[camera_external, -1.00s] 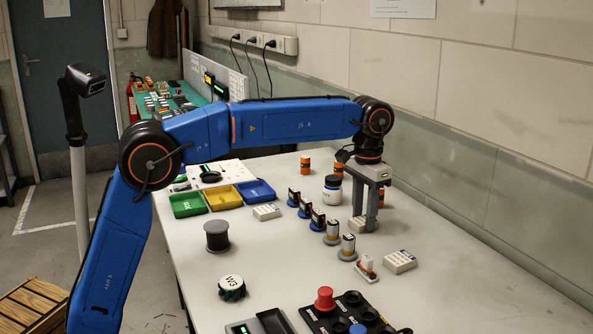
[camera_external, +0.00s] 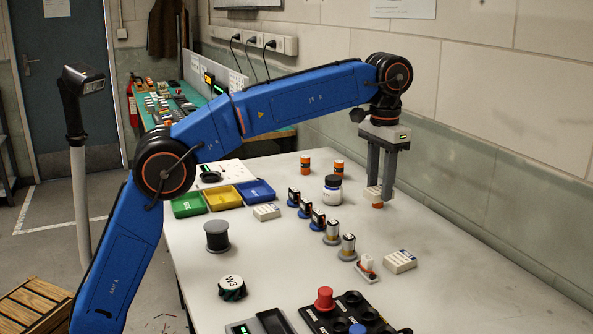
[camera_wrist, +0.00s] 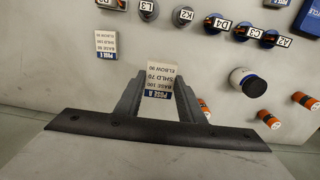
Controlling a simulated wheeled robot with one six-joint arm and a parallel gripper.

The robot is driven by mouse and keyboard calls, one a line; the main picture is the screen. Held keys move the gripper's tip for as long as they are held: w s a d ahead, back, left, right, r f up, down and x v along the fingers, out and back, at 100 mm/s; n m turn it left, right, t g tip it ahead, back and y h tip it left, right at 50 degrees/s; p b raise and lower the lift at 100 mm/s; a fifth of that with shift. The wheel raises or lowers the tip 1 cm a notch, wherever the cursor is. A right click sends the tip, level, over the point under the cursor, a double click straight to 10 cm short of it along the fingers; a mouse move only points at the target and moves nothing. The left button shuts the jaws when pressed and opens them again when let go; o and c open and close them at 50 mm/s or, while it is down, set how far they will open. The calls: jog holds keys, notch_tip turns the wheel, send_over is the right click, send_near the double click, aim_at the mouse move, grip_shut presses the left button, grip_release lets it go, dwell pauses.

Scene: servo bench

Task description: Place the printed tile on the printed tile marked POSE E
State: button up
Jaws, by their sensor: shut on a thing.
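My gripper (camera_external: 378,192) is shut on a white printed tile (camera_external: 374,193) and holds it above the table toward the wall side. In the wrist view the held tile (camera_wrist: 160,76) sits between the two fingers (camera_wrist: 158,95); its blue band reads POSE A. The tile marked POSE E (camera_wrist: 107,44) lies flat to the left of the held tile in the wrist view. In the outside view it appears as the white tile (camera_external: 399,262) on the table, nearer the camera than my gripper and apart from it.
Grey-based upright pieces (camera_external: 347,248) and blue-based ones (camera_external: 304,207) stand in a row. A dark-capped jar (camera_external: 332,189) and orange cylinders (camera_external: 305,164) stand farther back; one is partly hidden below my gripper. A small orange-and-white piece (camera_external: 366,268) stands beside the POSE E tile.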

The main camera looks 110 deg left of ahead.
jog(key=r, duration=0.1)
send_over(400, 257)
jog(key=shift+f, duration=4.7)
jog(key=shift+f, duration=0.15)
jog(key=o, duration=1)
notch_tip(400, 257, up, 12)
jog(key=shift+d+r, duration=0.1)
jog(key=shift+r, duration=0.05)
